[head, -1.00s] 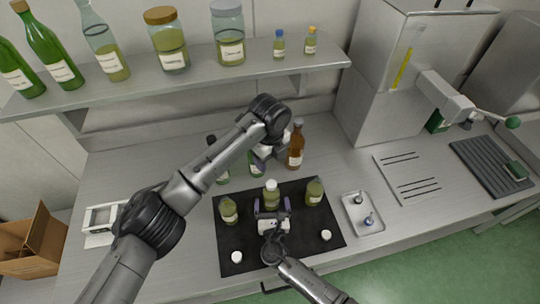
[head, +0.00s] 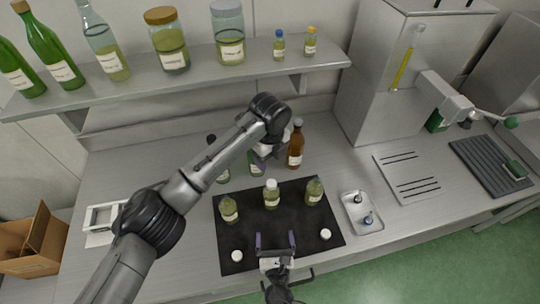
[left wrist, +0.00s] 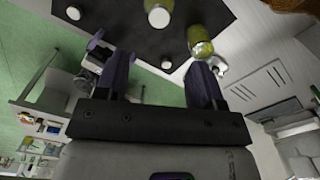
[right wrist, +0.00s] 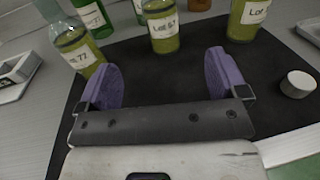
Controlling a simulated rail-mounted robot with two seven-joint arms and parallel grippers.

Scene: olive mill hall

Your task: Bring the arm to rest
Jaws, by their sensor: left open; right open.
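My left gripper (head: 266,152) hangs above the back of the counter, near the brown bottle; its open, empty jaws show in the left wrist view (left wrist: 160,75). My right gripper (head: 275,240) is open and empty over the front part of the black mat (head: 290,216); its purple fingers also show in the right wrist view (right wrist: 165,75). The middle sample bottle (head: 271,196), with a white cap, stands upright on the mat beyond the right gripper, clear of it. A left bottle (head: 229,210) and a right bottle (head: 314,191) stand either side, apparently uncapped.
White caps lie on the mat at left (head: 236,256) and right (head: 325,234). A brown bottle (head: 296,147) and green bottles stand behind. A small tray (head: 362,213) is right of the mat. A shelf (head: 190,79) with several bottles overhangs the back.

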